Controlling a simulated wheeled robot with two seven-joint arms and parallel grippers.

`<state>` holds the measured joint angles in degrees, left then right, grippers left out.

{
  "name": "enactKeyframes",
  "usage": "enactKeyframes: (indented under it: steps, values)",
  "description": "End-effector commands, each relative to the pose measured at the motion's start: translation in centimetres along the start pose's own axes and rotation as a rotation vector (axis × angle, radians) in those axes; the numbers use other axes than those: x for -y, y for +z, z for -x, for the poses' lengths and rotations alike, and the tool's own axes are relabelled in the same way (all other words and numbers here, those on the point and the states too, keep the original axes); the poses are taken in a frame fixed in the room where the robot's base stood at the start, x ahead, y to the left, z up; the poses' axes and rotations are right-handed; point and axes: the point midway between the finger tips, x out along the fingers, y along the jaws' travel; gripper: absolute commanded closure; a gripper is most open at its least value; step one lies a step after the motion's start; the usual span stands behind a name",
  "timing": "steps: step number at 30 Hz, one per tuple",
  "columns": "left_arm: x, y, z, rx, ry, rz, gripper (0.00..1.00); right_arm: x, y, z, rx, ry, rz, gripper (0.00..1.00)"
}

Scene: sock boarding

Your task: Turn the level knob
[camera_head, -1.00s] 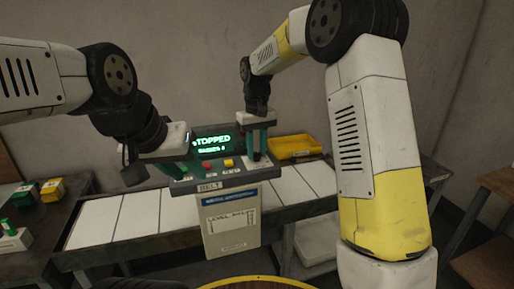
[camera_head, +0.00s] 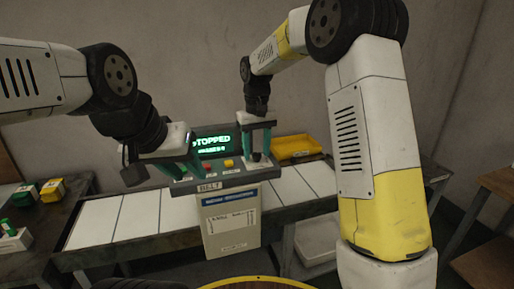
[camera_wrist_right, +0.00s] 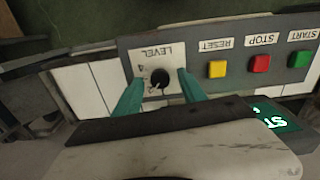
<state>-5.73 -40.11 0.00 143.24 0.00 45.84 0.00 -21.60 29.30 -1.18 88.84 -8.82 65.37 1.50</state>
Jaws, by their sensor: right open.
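The level knob (camera_wrist_right: 160,78) is a round black dial with a white pointer mark, on a pale plate lettered LEVEL that appears upside down in the right wrist view. My right gripper (camera_wrist_right: 159,88) has its teal fingers spread apart, one on each side of the knob, with a visible gap to it. In the head view my right gripper (camera_head: 257,153) points down over the right end of the control panel (camera_head: 228,177) and hides the knob. My left gripper (camera_head: 184,168) is at the panel's left end, its teal fingers looking apart.
The panel carries a yellow reset button (camera_wrist_right: 217,69), a red stop button (camera_wrist_right: 260,63) and a green start button (camera_wrist_right: 299,59). The green-lit display (camera_head: 212,141) reads STOPPED. A white-slatted belt (camera_head: 105,222) runs behind the panel, with a yellow tray (camera_head: 296,148) beyond.

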Motion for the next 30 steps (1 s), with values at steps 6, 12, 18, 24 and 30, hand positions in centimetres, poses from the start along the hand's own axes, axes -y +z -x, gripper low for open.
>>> enactKeyframes:
  steps: [6,12,18,24,30]
  values:
    - [0.0,0.0,0.0,0.000,0.000,0.000,0.64,0.0,-0.1,2.7,-0.006,0.000,0.000,0.52]
    - [0.0,0.0,0.0,0.000,0.000,0.000,0.64,0.1,-0.1,6.0,-0.005,0.000,0.001,0.52]
    - [0.0,0.0,0.0,0.000,0.000,0.000,0.64,0.0,0.0,7.6,-0.002,0.000,0.001,0.52]
    - [0.0,0.0,0.0,0.000,0.000,0.000,0.64,0.0,0.0,7.8,-0.001,0.000,0.000,0.52]
    - [0.0,0.0,0.0,0.000,0.000,0.000,0.64,-0.3,0.5,8.3,-0.013,-0.003,-0.007,0.52]
